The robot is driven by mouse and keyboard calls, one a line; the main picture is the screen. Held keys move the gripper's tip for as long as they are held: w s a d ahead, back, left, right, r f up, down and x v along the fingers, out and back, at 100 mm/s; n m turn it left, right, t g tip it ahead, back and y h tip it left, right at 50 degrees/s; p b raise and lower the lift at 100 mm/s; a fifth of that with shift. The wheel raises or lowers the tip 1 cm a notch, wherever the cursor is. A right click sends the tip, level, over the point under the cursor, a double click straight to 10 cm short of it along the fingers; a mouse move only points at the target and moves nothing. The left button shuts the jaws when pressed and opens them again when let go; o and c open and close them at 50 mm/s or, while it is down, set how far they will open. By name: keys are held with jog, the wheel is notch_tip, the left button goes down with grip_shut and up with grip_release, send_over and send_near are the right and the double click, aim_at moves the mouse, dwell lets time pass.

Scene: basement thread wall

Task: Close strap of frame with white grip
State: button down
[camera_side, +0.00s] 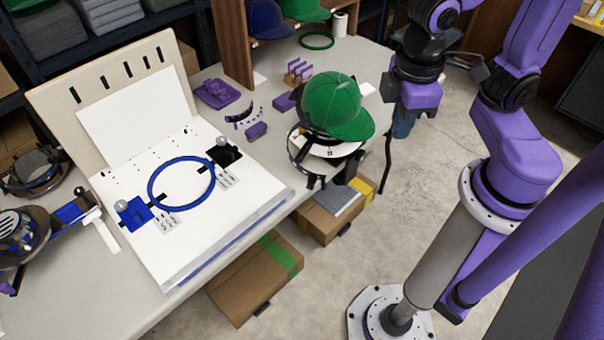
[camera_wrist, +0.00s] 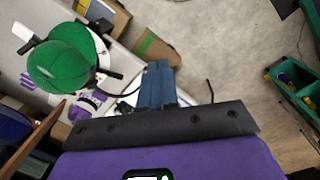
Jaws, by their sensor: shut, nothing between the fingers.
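My gripper (camera_side: 403,124) hangs over the floor just right of the green cap (camera_side: 338,105), apart from it. Its blue fingers also show in the wrist view (camera_wrist: 156,85), shut and empty. The cap sits on a dark-banded frame with a white ring (camera_side: 332,148) at the table's edge; the cap covers much of this frame. At the far left, another dark round frame (camera_side: 15,232) lies by a blue bracket and a white bar (camera_side: 100,228). I cannot tell which frame has the white grip. The strap's state is unclear.
A white board with a blue hoop (camera_side: 152,187) takes up the table's middle. Purple parts (camera_side: 217,93) lie behind it. Cardboard boxes (camera_side: 256,278) stand on the floor below the edge. A long thin black piece (camera_side: 387,165) hangs beside my gripper.

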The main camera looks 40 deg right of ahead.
jog(key=w+a+f+m+t+h, duration=0.1)
jog(key=w+a+f+m+h, duration=0.1)
jog(key=w+a+f+m, duration=0.3)
jog(key=w+a+f+m+t+h, duration=0.1)
jog(key=w+a+f+m+h, duration=0.1)
jog(key=w+a+m, duration=0.45)
jog(key=w+a+f+m+t+h, duration=0.1)
jog(key=a+f+m+h, duration=0.2)
jog(key=a, duration=0.5)
jog(key=w+d+f+y, duration=0.1)
jog(key=d+f, duration=0.8)
jog(key=shift+w+d, duration=0.2)
jog(key=shift+d, duration=0.1)
jog(key=shift+f, duration=0.1)
